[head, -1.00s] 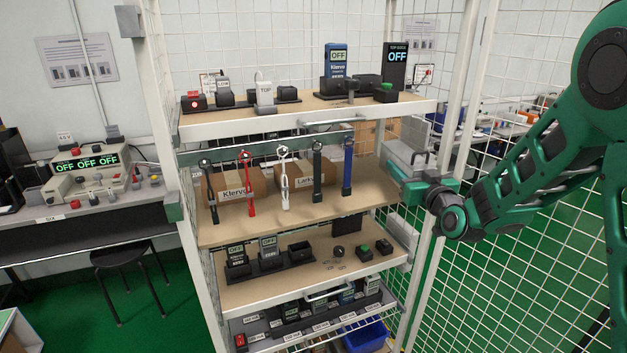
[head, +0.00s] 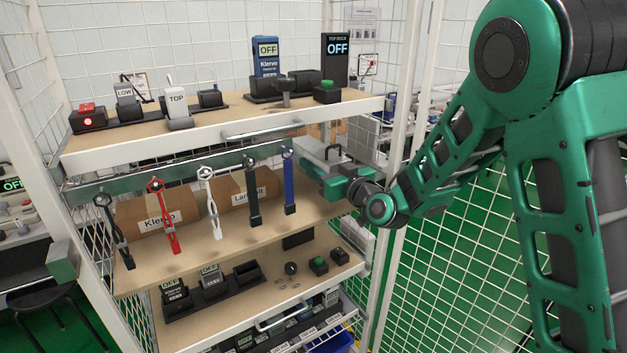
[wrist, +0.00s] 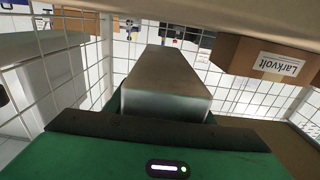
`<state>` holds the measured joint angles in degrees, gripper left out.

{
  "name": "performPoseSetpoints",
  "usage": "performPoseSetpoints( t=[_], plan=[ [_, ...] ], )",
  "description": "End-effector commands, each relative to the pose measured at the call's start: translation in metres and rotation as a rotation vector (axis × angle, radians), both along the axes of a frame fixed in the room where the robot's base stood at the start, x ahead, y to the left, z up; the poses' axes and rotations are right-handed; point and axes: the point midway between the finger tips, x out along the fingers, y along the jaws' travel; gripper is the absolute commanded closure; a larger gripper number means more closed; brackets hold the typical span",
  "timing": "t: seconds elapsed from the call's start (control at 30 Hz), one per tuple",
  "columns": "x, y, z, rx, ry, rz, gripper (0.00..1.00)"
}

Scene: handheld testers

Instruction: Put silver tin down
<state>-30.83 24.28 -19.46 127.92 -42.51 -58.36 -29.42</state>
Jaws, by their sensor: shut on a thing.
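The silver tin, a plain metallic box (wrist: 165,80), juts out ahead of my gripper in the wrist view. In the head view, a grey part of it (head: 314,151) shows at the right end of the middle shelf level. My green gripper (head: 335,178) is shut on the tin. Its fingers are mostly hidden, and green edges show beside the tin in the wrist view. The tin is at the height between the top shelf and the middle shelf board (head: 325,207). I cannot tell whether it touches the board.
Several hanging testers or tools, such as a blue one (head: 289,185), line the middle shelf front. Cardboard boxes (head: 160,222) stand behind them. The top shelf (head: 225,128) holds several testers. White wire mesh (head: 470,230) and a post (head: 398,190) flank my arm.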

Motion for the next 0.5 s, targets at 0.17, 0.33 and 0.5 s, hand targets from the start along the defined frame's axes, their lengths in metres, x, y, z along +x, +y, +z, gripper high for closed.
performPoseSetpoints(
  t=[0.17, 0.33, 0.5],
  plan=[
    [0.001, -0.002, -0.016, 0.001, 0.002, -0.004, 0.83],
    [0.001, -0.003, -0.036, 0.001, 0.002, -0.005, 0.83],
    [0.001, -0.003, -0.042, 0.002, -0.001, -0.006, 0.83]
  ],
)
